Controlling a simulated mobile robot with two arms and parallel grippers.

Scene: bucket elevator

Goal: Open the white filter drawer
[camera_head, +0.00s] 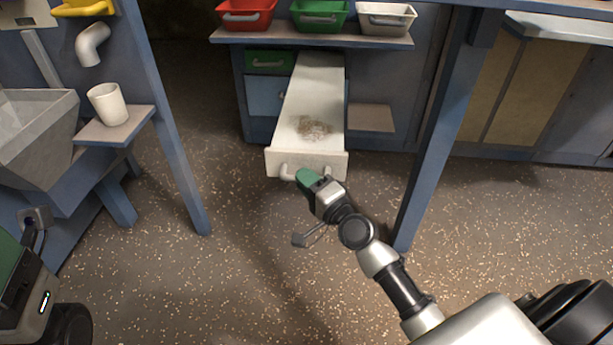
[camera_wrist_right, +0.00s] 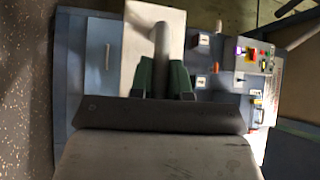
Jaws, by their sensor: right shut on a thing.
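The white filter drawer (camera_head: 313,95) is pulled far out of the blue cabinet toward me. Its bottom holds a small heap of brownish grains (camera_head: 314,127). My right gripper (camera_head: 305,177) is at the drawer's front, shut on the pale bar handle. In the right wrist view the handle (camera_wrist_right: 161,45) stands between the two green fingers (camera_wrist_right: 161,76), with the white drawer front (camera_wrist_right: 136,45) behind it. The gripper covers part of the handle in the head view. At the lower left, part of my left arm shows, but its fingers do not.
A green drawer (camera_head: 268,62) and a blue one sit left of the white drawer. Red, green and white bins (camera_head: 386,18) stand on the shelf above. Blue posts flank the speckled floor. A white cup (camera_head: 107,103) stands on a small ledge at left, beside a grey hopper (camera_head: 35,135).

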